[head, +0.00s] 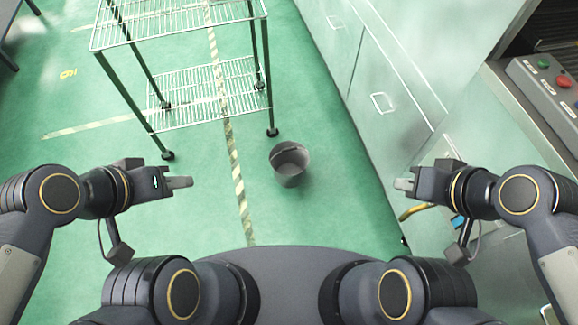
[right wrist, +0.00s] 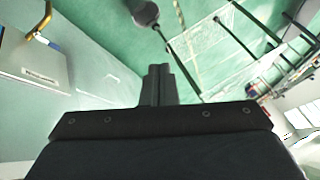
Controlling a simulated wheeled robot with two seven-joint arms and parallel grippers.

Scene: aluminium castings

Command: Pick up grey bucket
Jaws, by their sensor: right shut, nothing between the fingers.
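The grey bucket (head: 289,164) stands upright on the green floor in the head view, right of the wire rack's front leg, with its open top facing up. The bucket also shows at the top of the right wrist view (right wrist: 145,13). My left gripper (head: 190,183) is well to the left of the bucket, pointing right; its fingers look closed together, but I cannot be sure. My right gripper (head: 398,184) is well to the right of the bucket, pointing left, shut and empty. Its fingers (right wrist: 157,72) also show in the right wrist view. Neither gripper touches the bucket.
A wire rack (head: 185,95) on dark legs stands behind and left of the bucket. Pale cabinets (head: 375,85) line the right side, with a control box (head: 550,85) with red and green buttons. A striped floor tape (head: 236,170) runs left of the bucket. Floor around the bucket is clear.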

